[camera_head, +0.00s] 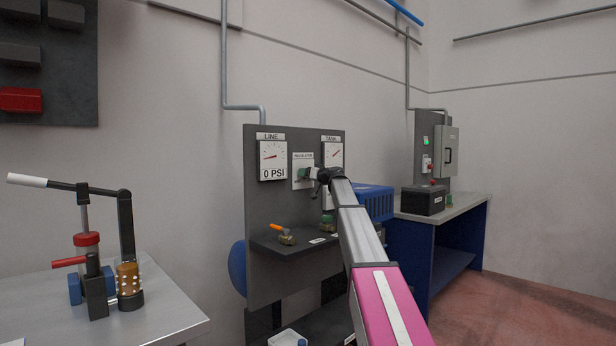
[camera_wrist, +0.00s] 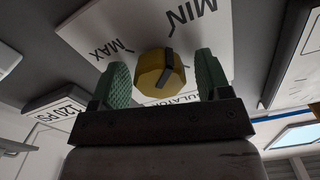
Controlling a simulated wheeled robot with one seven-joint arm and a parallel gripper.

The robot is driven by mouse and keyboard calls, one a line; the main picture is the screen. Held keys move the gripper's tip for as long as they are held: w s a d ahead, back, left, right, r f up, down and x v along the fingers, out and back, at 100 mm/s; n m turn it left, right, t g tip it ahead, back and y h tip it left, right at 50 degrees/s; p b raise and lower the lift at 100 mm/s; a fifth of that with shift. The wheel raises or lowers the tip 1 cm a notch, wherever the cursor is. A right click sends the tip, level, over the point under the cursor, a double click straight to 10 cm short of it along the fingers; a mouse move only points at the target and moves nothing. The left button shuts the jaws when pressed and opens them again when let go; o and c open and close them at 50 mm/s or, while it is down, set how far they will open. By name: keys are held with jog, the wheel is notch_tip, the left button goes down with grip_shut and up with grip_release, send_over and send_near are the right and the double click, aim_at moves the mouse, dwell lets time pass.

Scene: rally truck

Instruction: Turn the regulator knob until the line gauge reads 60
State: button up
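The line gauge (camera_head: 273,158) on the grey panel reads 0 PSI. The regulator knob (camera_wrist: 157,75) is brass-coloured with a black pointer bar and sits on a white plate (camera_wrist: 225,45) marked MIN and MAX. In the wrist view the bar's upper end tilts toward the MIN side. My gripper (camera_head: 306,173) is at the regulator, with its green fingers on either side of the knob. A gap shows between each finger and the knob, so it is open and not gripping. In the head view my gripper hides the knob.
The tank gauge (camera_head: 333,154) is right of the regulator; its upside-down readout (camera_wrist: 58,113) shows about 120 PSI. An orange-handled valve (camera_head: 284,235) is on the panel's shelf below. A metal table (camera_head: 165,312) with a lever device stands left; a blue bench (camera_head: 455,212) stands right.

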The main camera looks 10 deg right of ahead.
jog(key=c, duration=0.7)
jog(key=shift+c, duration=0.2)
jog(key=shift+m, duration=0.4)
jog(key=m, duration=0.5)
jog(key=shift+m, duration=0.3)
jog(key=m, duration=0.6)
jog(key=shift+f, duration=0.1)
jog(key=m, duration=0.7)
jog(key=shift+f+m, duration=0.1)
jog(key=shift+m, duration=0.2)
jog(key=m, duration=0.6)
jog(key=shift+m, duration=0.3)
